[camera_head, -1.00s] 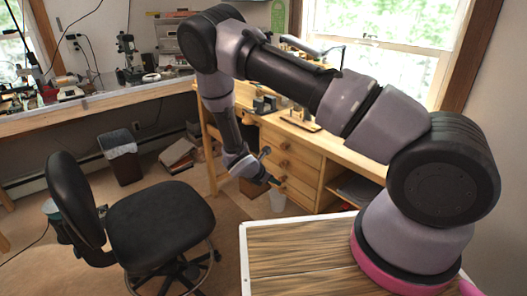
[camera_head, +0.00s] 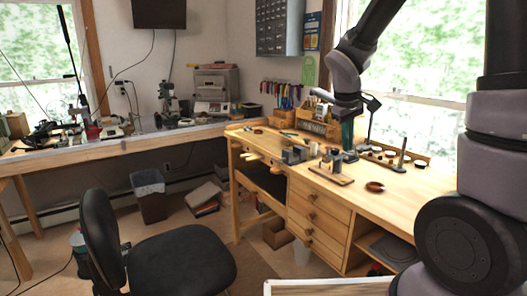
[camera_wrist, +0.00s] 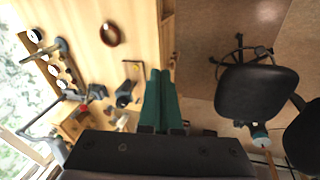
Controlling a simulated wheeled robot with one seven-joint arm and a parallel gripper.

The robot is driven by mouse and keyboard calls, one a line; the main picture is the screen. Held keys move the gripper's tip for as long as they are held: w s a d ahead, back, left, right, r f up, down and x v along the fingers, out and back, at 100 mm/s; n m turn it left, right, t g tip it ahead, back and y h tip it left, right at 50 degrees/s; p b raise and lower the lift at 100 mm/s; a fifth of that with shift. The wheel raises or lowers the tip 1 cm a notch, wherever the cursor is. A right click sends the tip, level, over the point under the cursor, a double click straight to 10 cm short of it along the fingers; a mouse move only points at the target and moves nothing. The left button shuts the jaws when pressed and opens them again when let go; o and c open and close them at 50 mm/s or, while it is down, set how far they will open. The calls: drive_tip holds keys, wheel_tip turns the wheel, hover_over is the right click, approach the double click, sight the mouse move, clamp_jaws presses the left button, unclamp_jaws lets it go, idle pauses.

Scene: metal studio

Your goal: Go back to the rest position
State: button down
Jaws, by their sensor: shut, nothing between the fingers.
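My gripper (camera_head: 348,148) hangs with its fingers pointing down in front of the wooden workbench's tools in the head view. In the wrist view its two teal fingers (camera_wrist: 160,74) lie side by side, shut and empty. My arm rises from the lower right, leaves the top of the head view and comes back down to the gripper. The gripper's height above the bench cannot be told exactly.
The wooden workbench (camera_head: 415,190) carries small tools, a red-brown dish (camera_head: 375,187) and a tool rack (camera_head: 318,127). A black chair (camera_head: 180,262) stands at lower left, near a waste bin (camera_head: 150,196). A long side table (camera_head: 80,152) runs along the left wall.

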drive_tip(key=s+r+m+t+y, duration=0.4)
drive_tip(key=s+r+m, duration=0.5)
drive_tip(key=s+r, duration=0.6)
drive_tip(key=shift+s+d+t, duration=0.3)
drive_tip(key=shift+s+d, duration=0.15)
drive_tip(key=shift+s, duration=0.4)
